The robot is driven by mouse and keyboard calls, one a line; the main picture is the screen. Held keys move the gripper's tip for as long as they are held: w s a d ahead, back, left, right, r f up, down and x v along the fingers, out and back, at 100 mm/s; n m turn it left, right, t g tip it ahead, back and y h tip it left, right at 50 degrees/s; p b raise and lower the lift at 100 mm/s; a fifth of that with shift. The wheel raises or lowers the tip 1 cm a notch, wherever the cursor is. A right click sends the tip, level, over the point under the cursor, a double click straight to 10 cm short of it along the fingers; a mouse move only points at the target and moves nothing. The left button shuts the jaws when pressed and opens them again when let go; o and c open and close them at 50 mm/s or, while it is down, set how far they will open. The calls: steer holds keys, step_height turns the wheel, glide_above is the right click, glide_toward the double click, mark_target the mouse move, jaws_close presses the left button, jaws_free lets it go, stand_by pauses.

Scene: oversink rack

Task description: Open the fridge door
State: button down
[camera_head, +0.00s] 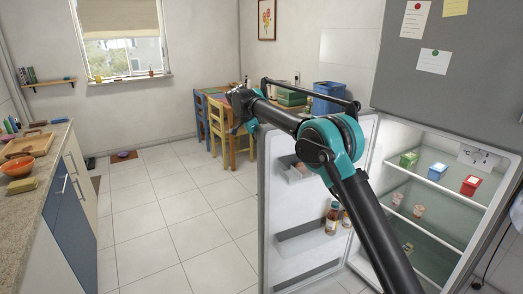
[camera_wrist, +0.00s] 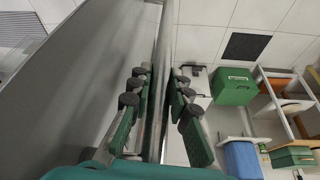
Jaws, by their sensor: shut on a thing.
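The fridge door (camera_head: 283,212) stands wide open in the head view, its inner side with shelves facing me. The lit fridge interior (camera_head: 425,205) shows at the right. My arm reaches across the top of the door. My gripper (camera_head: 240,104) is at the door's far side, its fingers small and unclear in this view. In the wrist view my gripper (camera_wrist: 160,80) has its green fingers on both sides of a narrow grey bar, which looks like the door handle (camera_wrist: 167,45), and is shut on it. A broad grey panel (camera_wrist: 75,75) lies left of the bar.
Bottles (camera_head: 333,217) stand on a door shelf. Small boxes (camera_head: 439,171) and cups sit on the fridge shelves. A table (camera_head: 222,97) with chairs stands behind the door. A counter (camera_head: 45,170) runs along the left. The tiled floor (camera_head: 165,215) between is clear.

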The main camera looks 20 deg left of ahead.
stand_by(0.3)
steer(key=c, duration=1.4)
jaws_free()
steer(key=v, duration=1.2)
